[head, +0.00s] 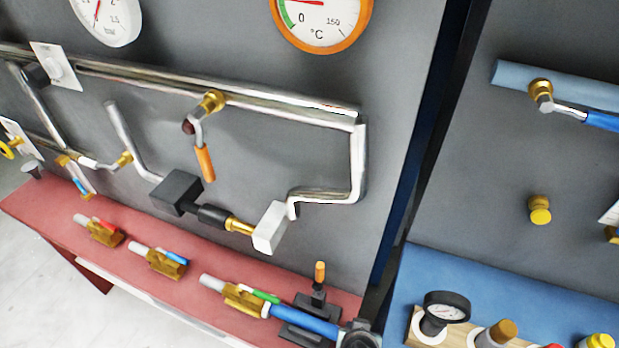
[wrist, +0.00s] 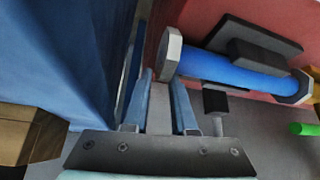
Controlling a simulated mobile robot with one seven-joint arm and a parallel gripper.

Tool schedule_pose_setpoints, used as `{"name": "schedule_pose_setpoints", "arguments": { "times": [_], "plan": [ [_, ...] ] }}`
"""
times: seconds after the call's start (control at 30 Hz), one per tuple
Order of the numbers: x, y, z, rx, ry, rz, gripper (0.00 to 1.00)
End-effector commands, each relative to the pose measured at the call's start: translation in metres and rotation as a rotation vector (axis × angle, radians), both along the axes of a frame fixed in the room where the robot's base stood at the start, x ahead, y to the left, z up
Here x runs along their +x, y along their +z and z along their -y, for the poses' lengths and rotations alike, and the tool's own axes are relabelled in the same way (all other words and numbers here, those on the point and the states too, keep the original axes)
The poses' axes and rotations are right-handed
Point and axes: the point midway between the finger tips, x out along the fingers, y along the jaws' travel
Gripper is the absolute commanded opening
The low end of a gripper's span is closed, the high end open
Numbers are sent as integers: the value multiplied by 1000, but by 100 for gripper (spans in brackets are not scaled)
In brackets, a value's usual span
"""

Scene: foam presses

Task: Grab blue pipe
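The blue pipe (head: 300,318) lies along the front right of the red ledge, partly cut off by the frame's lower edge. In the wrist view the blue pipe (wrist: 240,75) runs from upper left to lower right, with a grey hexagonal fitting at each end. It lies by a dark holder (wrist: 262,52). The near hexagonal end is just beyond and right of the fingertips, and I see no contact. I cannot make out my gripper in the head view.
A brass valve with a green lever (head: 255,295) adjoins the pipe's left end. A dark clamp with an orange handle (head: 319,275) stands behind it. A blue surface (wrist: 65,60) fills the wrist view's left. A brownish block (wrist: 30,133) sits at lower left.

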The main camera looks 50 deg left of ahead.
Motion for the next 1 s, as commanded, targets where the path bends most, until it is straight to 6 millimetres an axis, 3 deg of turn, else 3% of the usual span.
{"name": "schedule_pose_setpoints", "arguments": {
  "times": [0.37,0.5,0.53,1.0],
  "plan": [
    [3,-8,-4,0,0,0,25],
    [3,-8,-3,0,0,0,2],
    [3,-8,-3,0,0,0,0],
    [3,-8,-3,-1,1,0,0]
  ]
}}
